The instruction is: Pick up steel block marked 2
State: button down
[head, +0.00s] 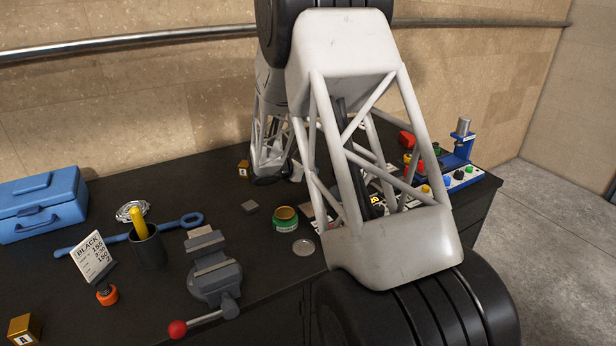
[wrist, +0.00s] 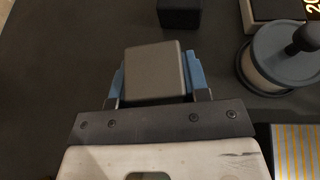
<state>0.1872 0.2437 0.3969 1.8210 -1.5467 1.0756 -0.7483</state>
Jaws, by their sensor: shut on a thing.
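In the wrist view, my gripper (wrist: 155,78) is shut on a plain grey block (wrist: 156,66), with a blue finger pad on each side of it. No number shows on the faces in view, so I cannot tell whether it is the steel block marked 2. I cannot tell whether it rests on the dark surface or hangs above it. In the head view, my arm hides the gripper's fingers and the held block. Another small grey block (head: 250,207) lies on the bench; no mark is readable on it.
A dark block (wrist: 180,12) stands just beyond the held one. A lidded round pot (wrist: 284,62) is close on the right, with a yellow-striped card (wrist: 296,150) below it. On the bench (head: 150,280) are a vise (head: 214,275), a green jar (head: 286,219) and a blue toolbox (head: 42,210).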

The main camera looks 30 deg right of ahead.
jog(key=shift+r, duration=3.4)
jog(key=shift+d, duration=0.1)
